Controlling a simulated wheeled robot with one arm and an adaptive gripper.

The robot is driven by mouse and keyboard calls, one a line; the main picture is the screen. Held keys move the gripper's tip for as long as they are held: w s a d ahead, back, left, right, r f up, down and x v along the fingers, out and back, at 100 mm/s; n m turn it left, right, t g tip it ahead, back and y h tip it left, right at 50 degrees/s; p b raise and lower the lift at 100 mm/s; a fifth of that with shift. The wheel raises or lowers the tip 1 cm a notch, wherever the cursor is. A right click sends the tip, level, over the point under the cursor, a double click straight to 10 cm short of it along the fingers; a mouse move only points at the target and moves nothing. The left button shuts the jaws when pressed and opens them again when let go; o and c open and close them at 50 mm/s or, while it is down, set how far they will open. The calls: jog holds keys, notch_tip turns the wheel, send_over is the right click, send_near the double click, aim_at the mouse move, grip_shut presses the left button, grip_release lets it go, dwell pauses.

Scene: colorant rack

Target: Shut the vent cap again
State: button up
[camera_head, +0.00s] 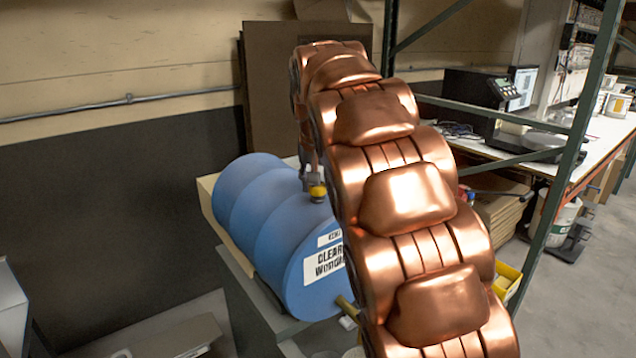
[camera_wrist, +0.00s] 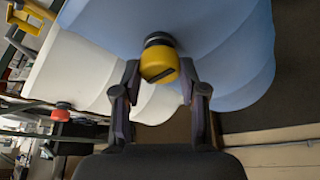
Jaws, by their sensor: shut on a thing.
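The blue drum (camera_head: 275,230) lies on its side, its end label reading "CLEAR" with the rest partly hidden. The yellow vent cap (camera_head: 318,193) is on top of the drum. In the wrist view the vent cap (camera_wrist: 158,62) stands on a dark collar on the blue drum (camera_wrist: 215,40). My gripper (camera_wrist: 160,68) has one finger on each side of the cap and is shut on it. In the head view my gripper (camera_head: 314,184) is small and partly hidden behind my copper-coloured arm. I cannot tell how far the cap is turned.
A pale drum (camera_wrist: 75,65) with a red cap (camera_wrist: 60,112) lies beside the blue one in the wrist view. Green rack posts (camera_head: 572,150) stand at the right, before a workbench (camera_head: 540,165). A wall with a conduit (camera_head: 130,99) is behind the drum.

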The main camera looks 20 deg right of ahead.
jog(key=shift+m+h, duration=0.3)
jog(key=shift+m, duration=0.4)
jog(key=shift+g, duration=0.3)
jog(key=o, duration=1.1)
jog(key=shift+o, duration=0.2)
jog(key=v, duration=1.2)
jog(key=shift+s, duration=0.1)
